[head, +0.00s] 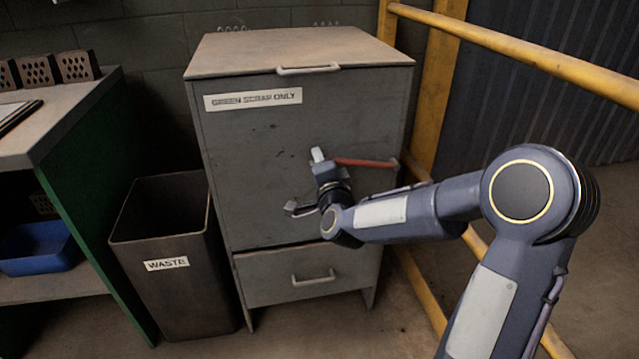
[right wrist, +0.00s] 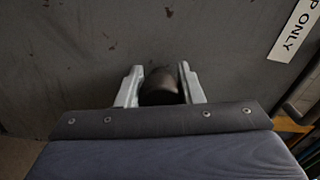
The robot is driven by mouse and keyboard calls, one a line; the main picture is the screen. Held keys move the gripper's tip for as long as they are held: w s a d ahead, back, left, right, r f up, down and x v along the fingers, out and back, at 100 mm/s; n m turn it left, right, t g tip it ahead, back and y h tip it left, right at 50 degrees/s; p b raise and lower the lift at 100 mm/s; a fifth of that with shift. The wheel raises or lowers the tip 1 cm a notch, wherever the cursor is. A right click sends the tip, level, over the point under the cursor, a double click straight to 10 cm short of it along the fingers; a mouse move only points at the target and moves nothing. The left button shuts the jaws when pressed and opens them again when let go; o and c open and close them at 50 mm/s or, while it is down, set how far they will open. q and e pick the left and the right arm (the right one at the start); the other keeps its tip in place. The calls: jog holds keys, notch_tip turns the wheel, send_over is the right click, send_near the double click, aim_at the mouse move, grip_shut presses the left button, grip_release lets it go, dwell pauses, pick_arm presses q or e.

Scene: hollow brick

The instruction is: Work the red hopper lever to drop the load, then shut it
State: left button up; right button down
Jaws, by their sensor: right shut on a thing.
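The grey hopper cabinet (head: 260,150) stands in the middle of the head view, labelled "GREEN SCRAP ONLY". Its red lever (head: 368,163) lies roughly level across the right part of the front. My right gripper (head: 318,155) is at the lever's left end, in front of the cabinet face. In the right wrist view, its two pale fingers sit either side of a dark rounded grip (right wrist: 160,88), the lever's end, and are shut on it. The fingers hide part of the grip. The load inside the cabinet is hidden. My left gripper is not in view.
A dark waste bin (head: 165,270) stands left of the cabinet. A workbench (head: 60,130) with bricks is farther left, a blue tray (head: 40,247) on its shelf. A yellow rail (head: 520,50) runs along the right. A drawer (head: 275,275) is low in the cabinet front.

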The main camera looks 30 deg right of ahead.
jog(key=shift+s+d+r+m+b, duration=0.1)
jog(key=shift+d+r+m, duration=0.3)
jog(key=shift+r, duration=0.45)
jog(key=shift+s+d+r+m+b, duration=0.1)
jog(key=shift+d+r+m, duration=0.1)
jog(key=shift+r+m, duration=0.55)
jog(key=shift+d+r+m+b, duration=0.1)
jog(key=shift+d+r+m, duration=0.25)
jog(key=shift+r, duration=0.7)
jog(key=c, duration=1)
grip_release()
jog(key=shift+s, duration=0.1)
jog(key=v, duration=0.7)
jog(key=shift+s+p, duration=0.3)
jog(key=shift+p, duration=0.1)
